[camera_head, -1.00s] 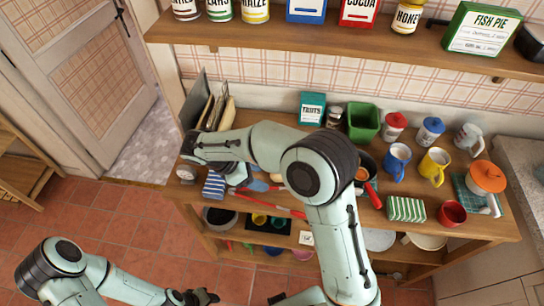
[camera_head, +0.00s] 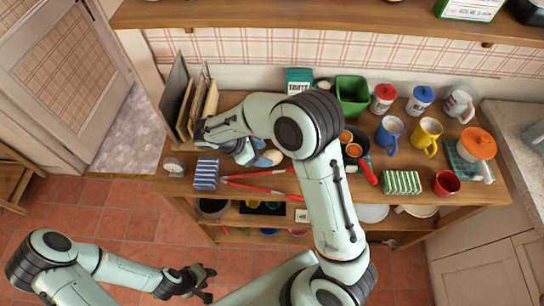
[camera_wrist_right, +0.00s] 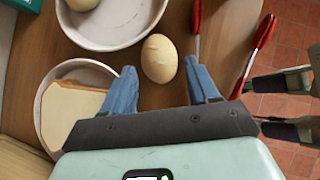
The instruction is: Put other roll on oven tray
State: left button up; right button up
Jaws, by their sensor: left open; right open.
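A pale tan roll (camera_wrist_right: 159,58) lies on the wooden counter in the right wrist view, between the tips of my right gripper's blue fingers (camera_wrist_right: 160,72). The fingers are open on either side of it, with gaps showing. In the head view my right gripper (camera_head: 257,157) is low over the counter, and the roll (camera_head: 273,157) shows partly beside it. Another roll (camera_wrist_right: 82,4) sits in a round pale dish (camera_wrist_right: 122,38). My left gripper (camera_head: 207,284) is open and empty over the floor in front of the shelves. I cannot pick out the oven tray with certainty.
Red tongs (camera_head: 260,188) lie just right of the roll. A plate (camera_wrist_right: 45,85) with a bread slice (camera_wrist_right: 72,112) is left of my right gripper. A striped blue cloth (camera_head: 205,174), a pan (camera_head: 354,143) and several mugs crowd the counter. The floor is clear.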

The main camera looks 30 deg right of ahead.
aim_at(269, 154)
jog(key=x, duration=0.4)
jog(key=shift+w, duration=0.15)
jog(key=c, duration=0.8)
jog(key=shift+o, duration=0.2)
jog(key=shift+r, duration=0.1)
